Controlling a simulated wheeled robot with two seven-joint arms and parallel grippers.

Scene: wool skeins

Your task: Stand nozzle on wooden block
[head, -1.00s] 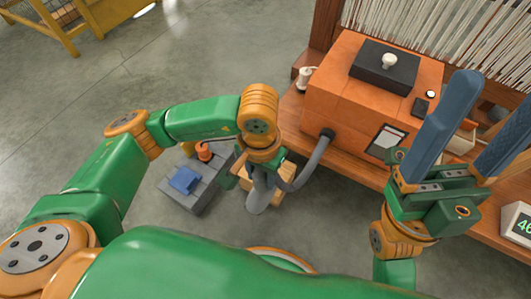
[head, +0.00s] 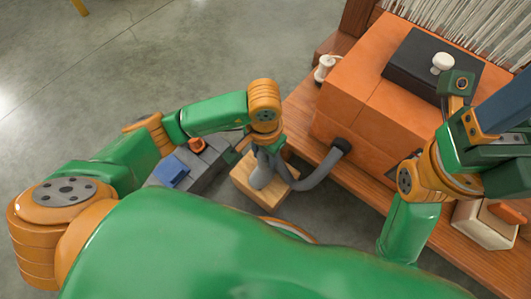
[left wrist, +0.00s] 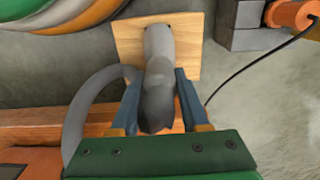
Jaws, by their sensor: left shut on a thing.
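The grey nozzle (head: 261,173) is held in my left gripper (head: 268,150), with a grey hose (head: 322,170) running from it to the orange box. In the left wrist view the nozzle (left wrist: 160,55) is between the two blue fingers of the left gripper (left wrist: 160,95), which are shut on it. The wooden block (head: 243,189) is on the floor side below; it also shows in the left wrist view (left wrist: 127,40). The nozzle's far end overlaps the block's top; whether they touch, I cannot tell. My right gripper (head: 500,115) is cut off at the right edge.
The orange box (head: 365,85) stands on a wooden bench (head: 300,120), with a black panel (head: 425,60) on top. Grey blocks with a blue piece (head: 172,170) and an orange spool (head: 197,145) lie left of the wooden block. A white device (head: 483,225) sits at the right.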

